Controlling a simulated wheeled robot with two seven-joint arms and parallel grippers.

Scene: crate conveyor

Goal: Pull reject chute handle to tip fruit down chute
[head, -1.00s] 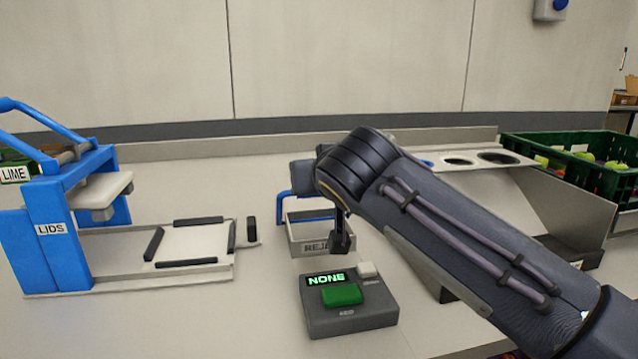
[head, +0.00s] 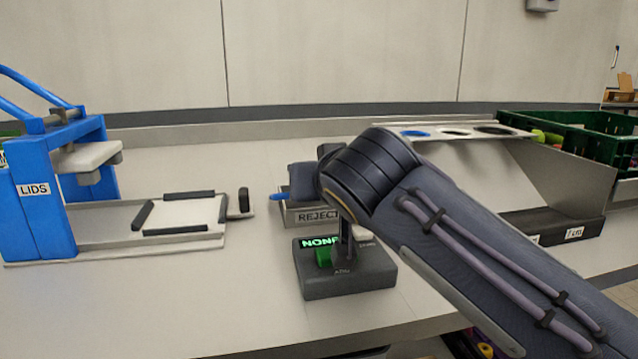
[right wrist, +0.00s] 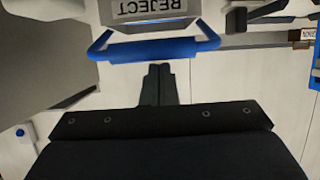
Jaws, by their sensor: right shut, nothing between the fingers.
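The reject chute is a pale box labelled REJECT (head: 316,216), partly hidden behind my right arm. Its blue handle (head: 280,197) sticks out at the box's left in the head view. In the right wrist view the handle is a blue bar (right wrist: 130,50) below the upside-down REJECT label (right wrist: 150,8). My right gripper (head: 345,228) points down in front of the box, over the control box. In the right wrist view its fingers (right wrist: 158,72) are together and empty, their tips close to the bar; I cannot tell whether they touch. No fruit shows in the chute. My left gripper is out of view.
A grey control box (head: 347,285) with a green button and a NONE display stands under my right gripper. A blue LIDS press (head: 40,220) with a tray stands left. A sloped panel (head: 570,180) and green crates (head: 600,155) are right. The front left counter is clear.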

